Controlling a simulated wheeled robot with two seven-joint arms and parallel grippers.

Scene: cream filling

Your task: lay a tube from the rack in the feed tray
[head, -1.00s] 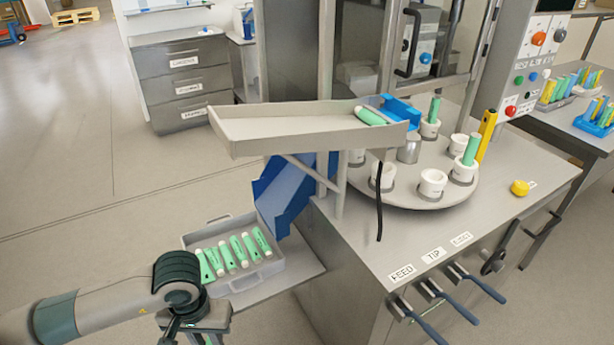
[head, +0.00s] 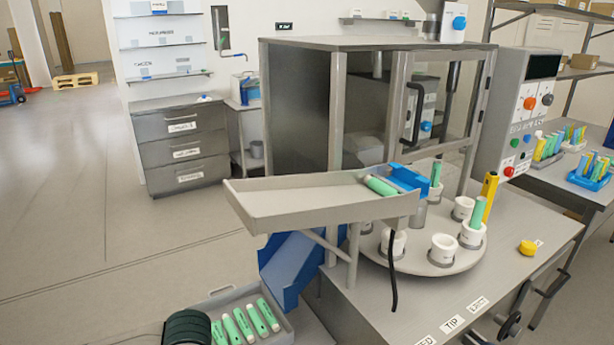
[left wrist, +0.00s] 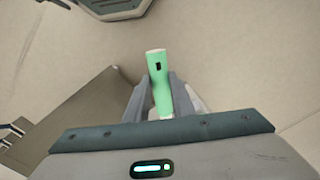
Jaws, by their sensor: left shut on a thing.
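My left gripper (left wrist: 161,98) is shut on a green tube (left wrist: 157,68) in the left wrist view, with the tube standing out past the fingertips. In the head view only a dark part of my left arm shows at the bottom edge; its gripper is out of frame. The grey feed tray (head: 290,213) is raised beside the machine. One green tube (head: 380,186) lies at its right end, beside a blue block (head: 410,178). My right gripper is not seen.
A grey bin (head: 217,300) with several green tubes lies at the lower left, below a blue chute (head: 290,268). A round turntable (head: 430,262) with white cups stands right of the feed tray. A black cable (head: 393,275) hangs under the tray.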

